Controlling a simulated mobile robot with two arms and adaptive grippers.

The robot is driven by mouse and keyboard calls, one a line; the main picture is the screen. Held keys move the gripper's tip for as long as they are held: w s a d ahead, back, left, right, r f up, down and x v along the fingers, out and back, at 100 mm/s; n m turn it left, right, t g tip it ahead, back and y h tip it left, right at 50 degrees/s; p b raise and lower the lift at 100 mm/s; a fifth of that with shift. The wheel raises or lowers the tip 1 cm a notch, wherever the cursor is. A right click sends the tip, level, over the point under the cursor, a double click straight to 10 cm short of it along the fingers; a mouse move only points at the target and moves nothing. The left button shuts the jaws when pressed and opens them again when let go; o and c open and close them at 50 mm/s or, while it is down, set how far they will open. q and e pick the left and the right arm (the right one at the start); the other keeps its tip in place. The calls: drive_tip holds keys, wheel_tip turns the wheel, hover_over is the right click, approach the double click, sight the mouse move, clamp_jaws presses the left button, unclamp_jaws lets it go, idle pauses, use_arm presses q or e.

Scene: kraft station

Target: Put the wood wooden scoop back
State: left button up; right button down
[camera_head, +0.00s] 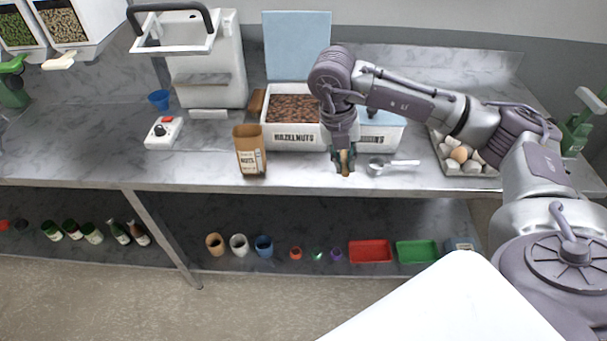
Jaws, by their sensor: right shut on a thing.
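My right gripper (344,160) points down in front of the white bins near the counter's front edge. It is shut on the wooden scoop (345,170), of which only a small tan-brown part shows between and below the fingers. The gripper hides the rest of the scoop. A white hazelnuts bin (293,139) full of brown nuts stands just left of the gripper, with its blue lid (297,45) upright behind it. A second labelled white bin (385,138) stands right behind the gripper. My left gripper is not in view.
A brown kraft bag (249,152) stands left of the gripper. A metal scoop (391,165) lies just to its right. An egg tray (483,170) is farther right, near my arm. A white switch box (164,133) and blue cup (159,99) are left. The lower shelf holds cups and trays.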

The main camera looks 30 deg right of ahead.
drive_tip(key=w+a+f+p, duration=0.1)
drive_tip(key=w+a+f, duration=0.1)
drive_tip(key=f, duration=0.1)
drive_tip(key=w+a+f+p, duration=0.1)
drive_tip(key=w+a+f, duration=0.1)
drive_tip(key=f, duration=0.1)
drive_tip(key=w+a+f+p, duration=0.1)
drive_tip(key=a+f+p, duration=0.1)
drive_tip(key=a+f, duration=0.1)
drive_tip(key=shift+w+f, duration=0.2)
drive_tip(key=shift+w, duration=0.2)
drive_tip(key=shift+f, duration=0.1)
drive_tip(key=c, duration=1.2)
unclamp_jaws()
drive_tip(key=shift+o, duration=0.2)
